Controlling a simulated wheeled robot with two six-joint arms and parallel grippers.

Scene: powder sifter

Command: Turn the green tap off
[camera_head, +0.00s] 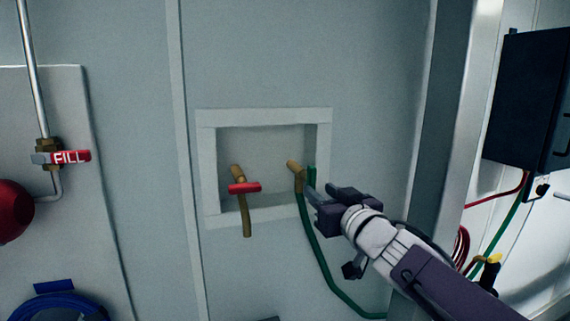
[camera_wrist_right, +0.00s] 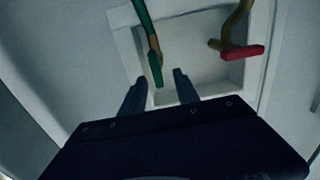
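The green tap (camera_head: 296,170) is a brass spout in the right half of a framed wall recess, with a green hose (camera_head: 313,240) hanging from it. Its green handle (camera_head: 311,177) stands upright beside the brass; the handle also shows in the right wrist view (camera_wrist_right: 156,70). My right gripper (camera_head: 322,193) reaches in from the lower right, close to the handle. In the wrist view its two fingers (camera_wrist_right: 158,86) are apart, with the handle's end between or just beyond their tips. I cannot tell whether they touch. My left gripper is not in view.
A brass tap with a red handle (camera_head: 244,188) is left of the green tap. The recess frame (camera_head: 207,165) surrounds both. A red FILL valve (camera_head: 72,157) is on the left panel, and a dark box (camera_head: 527,100) is at right. The wall above the recess is clear.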

